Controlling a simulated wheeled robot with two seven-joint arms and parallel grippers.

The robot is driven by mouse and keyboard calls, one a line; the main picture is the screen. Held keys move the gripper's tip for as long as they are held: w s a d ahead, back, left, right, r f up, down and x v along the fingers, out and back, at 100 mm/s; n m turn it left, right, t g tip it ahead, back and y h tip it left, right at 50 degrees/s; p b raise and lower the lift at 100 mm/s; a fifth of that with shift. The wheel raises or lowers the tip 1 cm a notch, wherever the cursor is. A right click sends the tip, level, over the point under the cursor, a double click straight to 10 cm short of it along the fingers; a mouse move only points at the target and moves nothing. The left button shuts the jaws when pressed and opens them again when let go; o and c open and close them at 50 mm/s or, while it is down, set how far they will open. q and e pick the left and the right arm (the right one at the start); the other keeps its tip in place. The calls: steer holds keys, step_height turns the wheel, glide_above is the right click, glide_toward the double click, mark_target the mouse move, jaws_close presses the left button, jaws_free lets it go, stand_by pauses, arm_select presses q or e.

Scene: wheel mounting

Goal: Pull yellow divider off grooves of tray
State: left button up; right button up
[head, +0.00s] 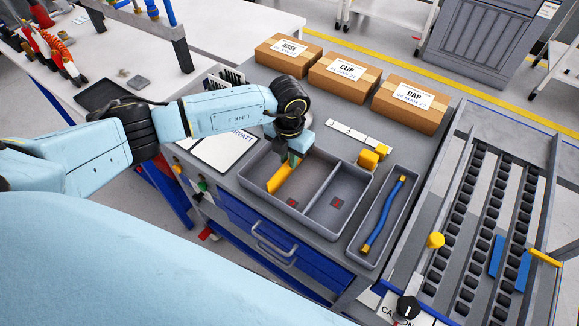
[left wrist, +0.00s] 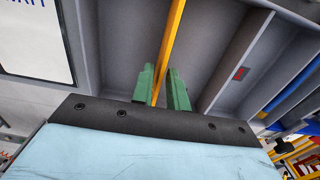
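The grey tray (head: 359,200) lies on the workbench, with a fixed grey wall (head: 320,191) splitting it. The yellow divider (head: 281,180) stands in its left part, its front end near the tray's front wall. Whether it sits in the grooves cannot be told. My left gripper (head: 294,158) reaches down over the divider's far part. In the left wrist view, its green fingers (left wrist: 161,88) are close together, one on each side of the divider (left wrist: 171,40), and appear shut on it. The fingertips are partly hidden in the head view. My right gripper is not in view.
A narrow grey tray (head: 361,263) with a blue, yellow-ended part (head: 384,213) lies to the right. Yellow blocks (head: 372,157) and a white strip (head: 345,132) lie behind the tray. Cardboard boxes (head: 345,78) line the back. A roller rack (head: 480,220) stands at right.

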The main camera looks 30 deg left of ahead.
arm_select(q)
jaws_close()
steer(key=shift+r, duration=0.15)
step_height(320, 180, up, 10)
steer(key=p, duration=0.7)
steer(key=shift+f, duration=0.2)
stand_by(1.5)
stand_by(0.5)
steer(key=s+m+b, duration=0.1)
steer(key=m+b, duration=0.3)
steer(key=m, duration=0.7)
steer(key=s+d+m+b, duration=0.1)
steer(key=m+b, duration=0.4)
steer(key=m, duration=0.7)
steer(key=s+d+m+b, duration=0.1)
steer(key=m+b, duration=0.4)
steer(key=m, duration=0.6)
steer(key=shift+s+d+r, duration=0.15)
steer(key=shift+s+r, duration=0.25)
steer(key=shift+s, duration=0.3)
